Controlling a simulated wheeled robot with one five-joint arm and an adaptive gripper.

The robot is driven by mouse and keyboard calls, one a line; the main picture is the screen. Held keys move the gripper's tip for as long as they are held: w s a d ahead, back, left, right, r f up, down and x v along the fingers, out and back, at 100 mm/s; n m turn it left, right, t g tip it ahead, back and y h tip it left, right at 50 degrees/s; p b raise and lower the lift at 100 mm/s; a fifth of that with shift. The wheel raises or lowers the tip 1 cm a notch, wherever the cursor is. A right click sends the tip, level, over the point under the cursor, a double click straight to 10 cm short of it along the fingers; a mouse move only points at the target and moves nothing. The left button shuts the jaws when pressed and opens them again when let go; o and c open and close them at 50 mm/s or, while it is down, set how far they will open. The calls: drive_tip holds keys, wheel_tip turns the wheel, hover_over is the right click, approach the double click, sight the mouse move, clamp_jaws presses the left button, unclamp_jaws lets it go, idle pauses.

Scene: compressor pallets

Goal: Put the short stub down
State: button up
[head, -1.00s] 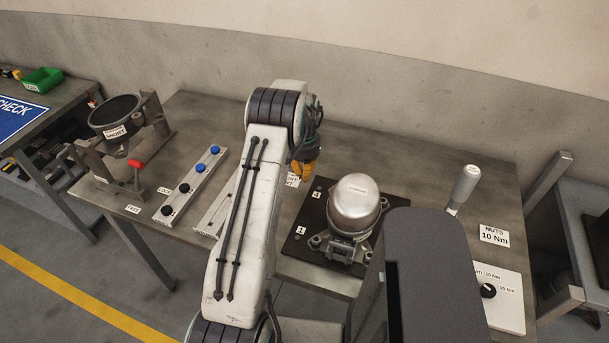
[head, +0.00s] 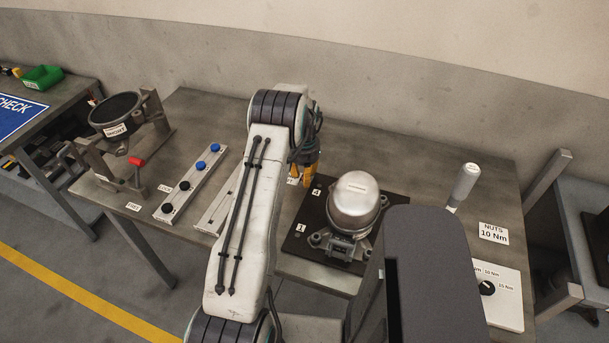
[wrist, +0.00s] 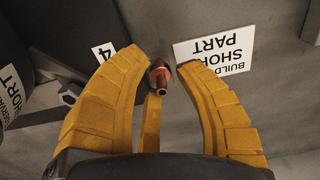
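The short stub (wrist: 160,76) is a small copper-coloured tube in the wrist view. It shows between my gripper's yellow fingertips, beside the white "build short part" label (wrist: 215,52). My gripper (wrist: 158,66) looks open, with gaps between the stub and the two large fingers. The third, thinner finger lies just below the stub in the picture, and I cannot tell if it touches. In the head view, my gripper (head: 303,174) hangs low over the bench, left of the black plate; the stub is not visible there.
A silver compressor (head: 354,202) stands on the black plate (head: 309,214), close right of my gripper. A pale rail with black and blue knobs (head: 184,186) lies left of my arm. A clamp fixture with a dark ring (head: 115,112) stands farther left. The back of the bench is clear.

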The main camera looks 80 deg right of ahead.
drive_tip(key=shift+r, duration=0.1)
wheel_tip(320, 180, up, 12)
drive_tip(key=b, duration=0.1)
drive_tip(key=shift+a, duration=0.2)
idle(0.5)
drive_tip(key=shift+r, duration=0.1)
